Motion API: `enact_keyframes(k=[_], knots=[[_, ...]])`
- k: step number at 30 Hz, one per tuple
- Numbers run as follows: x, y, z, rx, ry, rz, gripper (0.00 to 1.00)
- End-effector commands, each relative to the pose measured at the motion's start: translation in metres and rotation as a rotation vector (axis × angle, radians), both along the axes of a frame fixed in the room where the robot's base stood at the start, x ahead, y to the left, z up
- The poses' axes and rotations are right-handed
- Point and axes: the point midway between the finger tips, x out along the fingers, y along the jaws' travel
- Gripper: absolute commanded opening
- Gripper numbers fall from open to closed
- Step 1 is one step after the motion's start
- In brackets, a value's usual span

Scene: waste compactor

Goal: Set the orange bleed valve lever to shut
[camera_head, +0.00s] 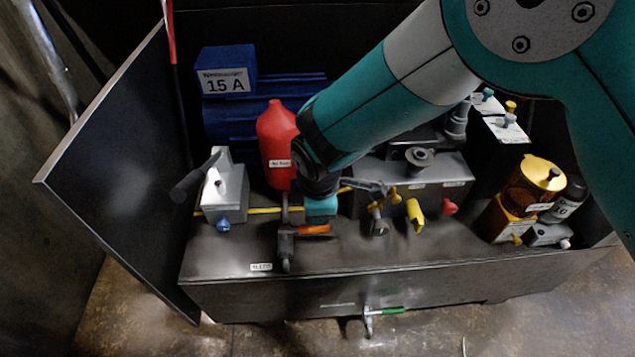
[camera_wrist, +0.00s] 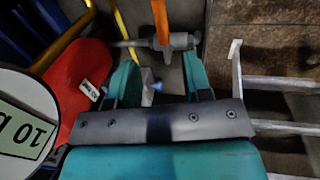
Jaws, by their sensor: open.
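The orange bleed valve lever (camera_head: 314,230) sticks out to the right from a small grey valve body (camera_head: 287,240) on the dark cabinet top. In the wrist view the orange lever (camera_wrist: 160,18) runs up toward the top edge from the grey valve body (camera_wrist: 170,41). My gripper (camera_head: 320,207) is just behind the lever in the head view, with its jaws partly hidden by the wrist. In the wrist view my gripper (camera_wrist: 160,72) is open, its two teal fingers apart, with the valve body just beyond the tips. I cannot tell whether a finger touches the valve.
A red bottle (camera_head: 277,142) stands behind left of my gripper; it also shows in the wrist view (camera_wrist: 76,78). A grey unit with a black handle (camera_head: 190,183) is left. A yellow lever (camera_head: 415,213) and red knob (camera_head: 449,207) are right. The front cabinet top is mostly clear.

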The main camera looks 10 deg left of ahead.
Motion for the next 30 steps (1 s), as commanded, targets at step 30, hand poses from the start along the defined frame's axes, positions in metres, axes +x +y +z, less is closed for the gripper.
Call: enact_keyframes(k=[30], knots=[[-0.013, -0.006, 0.072, 0.003, 0.0, -0.005, 0.45]])
